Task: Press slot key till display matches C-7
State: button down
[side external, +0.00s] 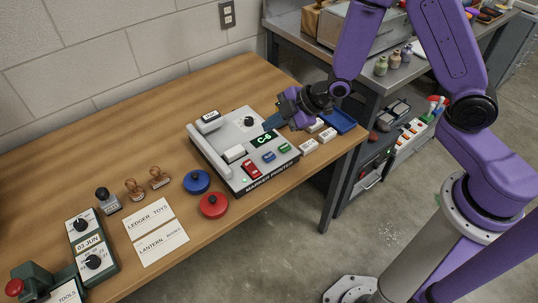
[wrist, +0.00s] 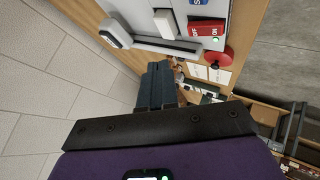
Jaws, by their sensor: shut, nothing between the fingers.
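The grey marker printer (side external: 222,150) stands on the wooden table, and part of it shows at the top of the wrist view. Its dark display (side external: 264,140) reads C-6 in green. Along its front are a red OFF/ON switch (side external: 252,169), a blue key (side external: 269,157) and a green key (side external: 283,148); the small key lettering cannot be read in the side view. The blue key is cut off at the top of the wrist view (wrist: 197,2). My gripper (side external: 270,123) is shut and empty, its fingertips over the printer's back right part, near the display. Contact cannot be told.
A black knob (side external: 248,121) is on the printer. White labelled blocks (side external: 308,145) and a blue tray (side external: 340,121) lie to its right. Blue (side external: 197,182) and red (side external: 213,206) round pads, stamps (side external: 134,188) and two cards (side external: 150,218) lie to its left. The table's back left is clear.

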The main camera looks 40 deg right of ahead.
aim_at(272, 157)
jog(key=shift+f, duration=4.1)
jog(key=shift+f, duration=0.1)
jog(key=shift+f, duration=0.35)
jog(key=shift+f, duration=0.45)
jog(key=shift+r, duration=0.9)
jog(key=shift+r, duration=2.45)
